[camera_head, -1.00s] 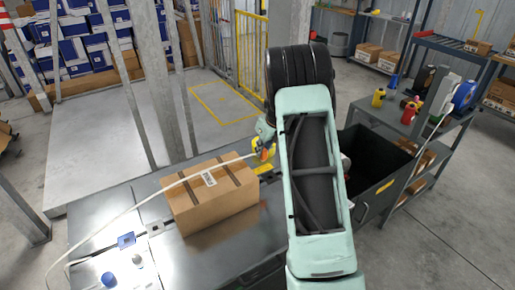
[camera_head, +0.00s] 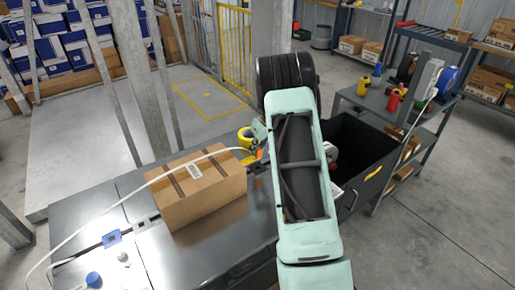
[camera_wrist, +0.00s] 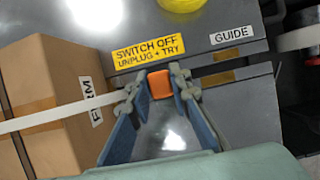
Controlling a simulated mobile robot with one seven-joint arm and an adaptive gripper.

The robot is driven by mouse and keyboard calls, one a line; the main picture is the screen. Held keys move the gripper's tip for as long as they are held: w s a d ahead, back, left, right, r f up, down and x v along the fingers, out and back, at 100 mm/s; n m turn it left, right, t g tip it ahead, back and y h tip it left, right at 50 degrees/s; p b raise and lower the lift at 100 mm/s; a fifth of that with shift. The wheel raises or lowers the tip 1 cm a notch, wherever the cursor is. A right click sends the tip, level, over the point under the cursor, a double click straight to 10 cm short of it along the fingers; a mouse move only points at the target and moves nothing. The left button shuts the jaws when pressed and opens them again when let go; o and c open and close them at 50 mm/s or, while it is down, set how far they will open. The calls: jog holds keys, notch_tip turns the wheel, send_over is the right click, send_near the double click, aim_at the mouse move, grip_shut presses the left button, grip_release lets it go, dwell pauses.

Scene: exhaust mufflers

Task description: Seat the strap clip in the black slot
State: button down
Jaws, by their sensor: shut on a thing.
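An orange strap clip (camera_wrist: 160,85) is held between the fingertips of my gripper (camera_wrist: 157,88), above the grey metal table top (camera_wrist: 130,35). It also shows in the head view (camera_head: 258,155), partly hidden by my arm. A white strap (camera_wrist: 60,115) runs from the left of the wrist view to the gripper. In the head view the strap (camera_head: 95,218) arches over the cardboard box from the lower left. I cannot make out the black slot for certain.
The cardboard box (camera_head: 205,200) stands on the table, left of my gripper. A yellow SWITCH OFF label (camera_wrist: 148,47) and a white GUIDE label (camera_wrist: 232,35) lie beyond the clip. A blue block (camera_head: 113,238) sits at the table's left. A dark bin (camera_head: 372,180) stands right of my arm.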

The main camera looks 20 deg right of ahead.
aim_at(258, 158)
jog(key=shift+f, duration=0.15)
jog(key=shift+f+b, duration=1.25)
jog(key=shift+f, duration=1)
jog(key=shift+p, duration=0.5)
dwell(0.4)
jog(key=shift+f+b, duration=0.3)
jog(key=shift+f, duration=0.1)
dwell(0.3)
jog(key=c, duration=1.7)
grip_release()
jog(key=shift+r, duration=0.1)
jog(key=v, duration=1.2)
